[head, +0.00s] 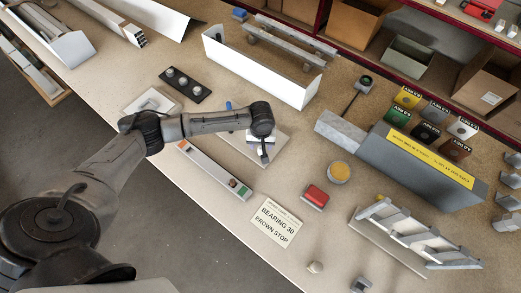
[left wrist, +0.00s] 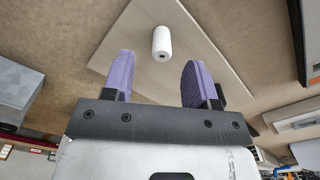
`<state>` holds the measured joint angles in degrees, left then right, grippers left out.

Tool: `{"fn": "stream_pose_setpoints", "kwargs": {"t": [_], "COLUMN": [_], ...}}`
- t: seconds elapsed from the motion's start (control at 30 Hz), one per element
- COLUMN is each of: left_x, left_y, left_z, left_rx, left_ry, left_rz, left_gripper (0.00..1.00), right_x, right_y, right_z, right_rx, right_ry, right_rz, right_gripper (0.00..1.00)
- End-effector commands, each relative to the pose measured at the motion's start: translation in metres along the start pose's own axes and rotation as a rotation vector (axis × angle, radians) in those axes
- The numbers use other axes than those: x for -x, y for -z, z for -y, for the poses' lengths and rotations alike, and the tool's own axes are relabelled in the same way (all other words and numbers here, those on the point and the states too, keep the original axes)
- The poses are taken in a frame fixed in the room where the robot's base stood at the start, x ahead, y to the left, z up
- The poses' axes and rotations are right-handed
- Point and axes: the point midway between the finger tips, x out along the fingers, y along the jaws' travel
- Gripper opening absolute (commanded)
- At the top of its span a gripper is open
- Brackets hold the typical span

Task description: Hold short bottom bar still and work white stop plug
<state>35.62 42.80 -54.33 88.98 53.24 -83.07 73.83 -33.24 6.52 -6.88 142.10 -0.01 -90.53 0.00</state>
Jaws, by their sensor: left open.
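A small white cylinder (left wrist: 162,43), which looks like the white stop plug, is on a pale wooden board (left wrist: 200,25) in the left wrist view. My left gripper (left wrist: 157,72) is open, its two purple fingers apart, with the cylinder beyond the fingertips and nothing between them. In the head view my left gripper (head: 264,152) is over the pale board (head: 284,135), and the arm hides part of it. My right gripper is not in view.
A card (head: 275,222) reads "BEARING 30 BROWN STOP". A red block (head: 315,196) and a round yellow tin (head: 339,172) are to the right. A long white channel (head: 260,75) lies behind. A grey box with a yellow label (head: 430,158) and a slatted rack (head: 415,235) stand right.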

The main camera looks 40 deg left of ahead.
Motion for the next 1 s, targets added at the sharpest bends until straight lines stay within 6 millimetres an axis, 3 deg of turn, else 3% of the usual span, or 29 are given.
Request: {"fn": "stream_pose_setpoints", "kwargs": {"t": [0.23,0.6,1.0], "left_x": [-0.032,-0.039,-0.039], "left_y": [-0.001,-0.001,-0.001], "left_z": [0.003,0.003,0.003], "left_rx": [0.000,0.000,0.000], "left_ry": [0.003,0.002,0.001], "left_rz": [0.001,0.000,0.000], "left_gripper": [0.53,0.53,0.15], "right_x": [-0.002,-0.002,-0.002], "right_y": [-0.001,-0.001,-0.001], "right_z": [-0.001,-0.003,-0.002], "right_rx": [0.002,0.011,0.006], "right_ry": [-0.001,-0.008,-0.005], "right_rz": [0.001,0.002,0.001], "right_gripper": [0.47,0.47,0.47]}}
